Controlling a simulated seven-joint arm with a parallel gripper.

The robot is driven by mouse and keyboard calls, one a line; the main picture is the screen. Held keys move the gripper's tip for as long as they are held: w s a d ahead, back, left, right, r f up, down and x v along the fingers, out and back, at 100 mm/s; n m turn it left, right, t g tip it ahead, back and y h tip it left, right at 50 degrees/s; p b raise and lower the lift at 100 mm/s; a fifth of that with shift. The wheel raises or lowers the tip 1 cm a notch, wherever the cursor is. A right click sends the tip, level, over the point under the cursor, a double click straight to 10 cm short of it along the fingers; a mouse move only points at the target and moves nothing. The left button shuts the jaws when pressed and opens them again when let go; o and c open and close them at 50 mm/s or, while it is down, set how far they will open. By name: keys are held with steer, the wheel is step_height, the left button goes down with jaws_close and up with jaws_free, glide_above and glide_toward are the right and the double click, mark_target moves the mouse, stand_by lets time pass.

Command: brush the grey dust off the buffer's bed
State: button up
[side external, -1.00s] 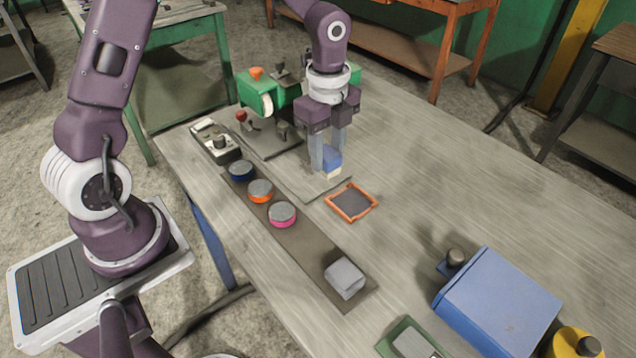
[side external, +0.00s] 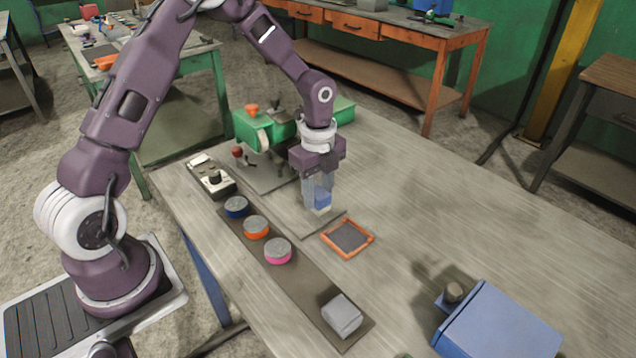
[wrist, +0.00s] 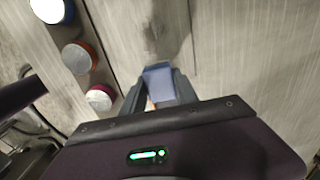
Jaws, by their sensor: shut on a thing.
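My gripper (side external: 319,203) is shut on a blue brush (side external: 322,199) with a pale lower edge, pointing down over the front part of a flat grey plate (side external: 296,217). The plate appears to be the bed of the green buffer (side external: 262,125), behind it to the left. I cannot tell whether the bristles touch the plate. In the wrist view the blue brush (wrist: 158,82) sits between both fingers. A dark smudge (wrist: 166,32) lies on the grey surface beyond it; whether it is dust or shadow is unclear.
An orange-framed dark tray (side external: 347,238) lies just right of the plate. On the left, a dark strip (side external: 300,285) holds blue, orange and pink round tins and a grey block (side external: 342,315). A blue box (side external: 497,325) stands front right.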

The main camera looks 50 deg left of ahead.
steer(key=f, duration=0.2)
steer(key=shift+a+f, duration=0.2)
steer(key=shift+f, duration=0.15)
jaws_close()
steer(key=shift+a+f, duration=0.1)
steer(key=shift+a, duration=4.8)
steer(key=shift+d, duration=5.05)
steer(key=shift+s+d, duration=0.1)
steer(key=shift+s, duration=0.25)
steer(key=shift+a, duration=5.05)
steer(key=shift+d, duration=5.05)
steer(key=shift+r, duration=4.2)
steer(key=shift+s, duration=0.1)
